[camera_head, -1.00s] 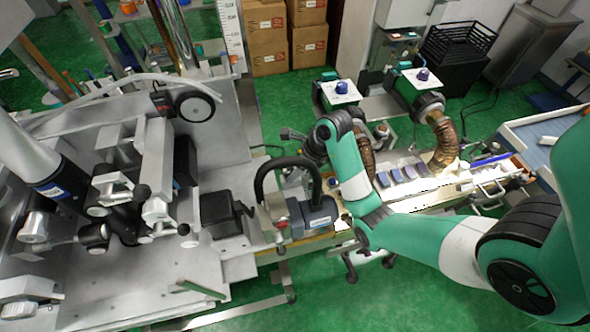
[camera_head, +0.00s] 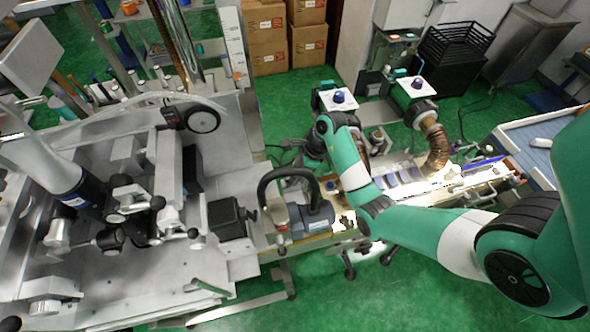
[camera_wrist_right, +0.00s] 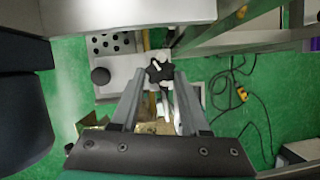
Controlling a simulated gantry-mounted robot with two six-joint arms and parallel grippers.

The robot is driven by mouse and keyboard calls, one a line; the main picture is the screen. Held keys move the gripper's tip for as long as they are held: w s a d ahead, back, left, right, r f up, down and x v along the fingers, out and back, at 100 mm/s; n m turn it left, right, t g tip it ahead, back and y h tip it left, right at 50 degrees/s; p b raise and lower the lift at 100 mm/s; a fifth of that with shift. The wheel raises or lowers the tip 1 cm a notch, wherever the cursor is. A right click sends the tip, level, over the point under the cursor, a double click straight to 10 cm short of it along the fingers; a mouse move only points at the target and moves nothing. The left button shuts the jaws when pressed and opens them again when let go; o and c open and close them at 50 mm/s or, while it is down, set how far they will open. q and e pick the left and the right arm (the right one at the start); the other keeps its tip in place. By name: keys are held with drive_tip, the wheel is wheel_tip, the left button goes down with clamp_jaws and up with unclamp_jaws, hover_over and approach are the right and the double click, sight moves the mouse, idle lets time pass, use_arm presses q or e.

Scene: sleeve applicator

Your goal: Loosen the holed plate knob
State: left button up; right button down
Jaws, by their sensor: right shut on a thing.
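A black star-shaped knob (camera_wrist_right: 160,71) shows in the right wrist view, at the edge of a pale metal part. Beside it is a grey plate with several round holes (camera_wrist_right: 112,43). My right gripper (camera_wrist_right: 160,80) has its two fingers converging on the star knob and is shut on it. In the head view, my right arm comes in from the right and its dark gripper end (camera_head: 314,146) is partly hidden by the arm. The knob cannot be made out there. My left gripper is in neither view.
A black round knob (camera_wrist_right: 100,76) sits below the holed plate. A cable (camera_wrist_right: 235,95) lies on the green floor to the right.

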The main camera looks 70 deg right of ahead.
drive_tip(key=shift+w+d+r+n+y, duration=0.1)
drive_tip(key=shift+n+y, duration=0.15)
drive_tip(key=shift+n, duration=0.35)
drive_tip(key=shift+d+n+y, duration=0.1)
drive_tip(key=shift+n+y, duration=0.15)
drive_tip(key=shift+n, duration=0.35)
drive_tip(key=shift+w+n+g+y, duration=0.1)
drive_tip(key=shift+n+g+y, duration=0.25)
drive_tip(key=shift+n, duration=0.55)
drive_tip(key=shift+c, duration=2)
unclamp_jaws()
